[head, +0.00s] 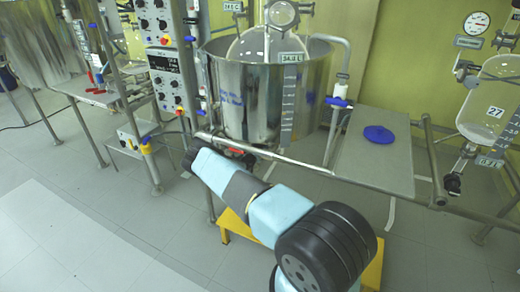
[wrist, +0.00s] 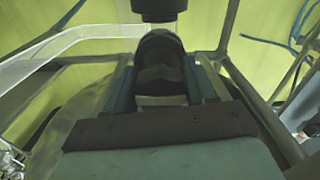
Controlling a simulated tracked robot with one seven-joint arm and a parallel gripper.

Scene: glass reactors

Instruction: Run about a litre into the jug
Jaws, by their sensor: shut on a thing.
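My gripper (head: 192,152) is at the far end of my light blue and black arm, low in front of the steel bath. In the wrist view its jaws (wrist: 162,88) are shut on a dark part (wrist: 160,52); I cannot tell whether this is a valve or a handle. A clear vessel with a pale rim (wrist: 60,45) shows at left in the wrist view; it may be the jug, but its contents are not readable. I cannot make out a jug in the head view. The glass vessel (head: 262,45) sits in the steel bath (head: 245,95), above a red handle (head: 235,151).
A grey shelf (head: 372,160) with a blue lid (head: 379,134) is at right. A yellow stool (head: 236,228) stands under my arm. Steel rails cross in front; floor at lower left is clear.

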